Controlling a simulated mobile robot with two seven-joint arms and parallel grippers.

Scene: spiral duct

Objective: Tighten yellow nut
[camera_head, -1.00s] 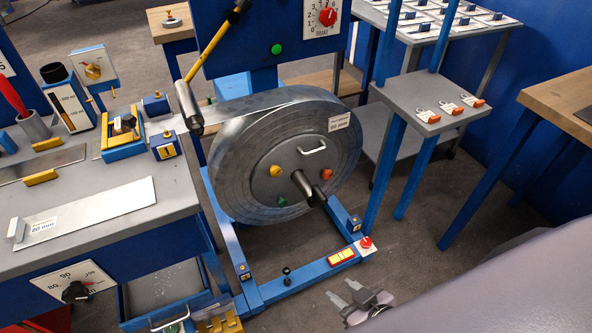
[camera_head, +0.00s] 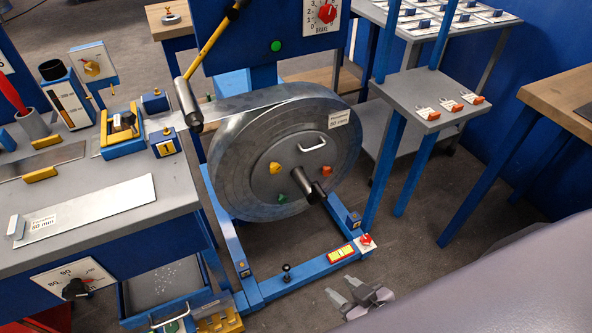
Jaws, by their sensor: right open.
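The yellow nut (camera_head: 275,168) sits on the left of the face of the large grey metal coil reel (camera_head: 240,165). An orange-red nut (camera_head: 327,170) is on the right of that face and a green nut (camera_head: 282,199) is below. A dark-tipped shaft (camera_head: 309,186) sticks out of the reel's middle, with a white handle (camera_head: 313,144) above it. My right gripper (camera_head: 342,295) is low at the bottom right, open and empty, over the floor and well apart from the reel. My left gripper is not in view.
The reel stands in a blue floor frame (camera_head: 300,285) with a red knob (camera_head: 366,240) at its front right corner. A yellow-handled arm (camera_head: 208,50) reaches down to the reel's upper left. A grey workbench (camera_head: 110,195) stands left; a small shelf with orange-tipped tags (camera_head: 428,112) stands right.

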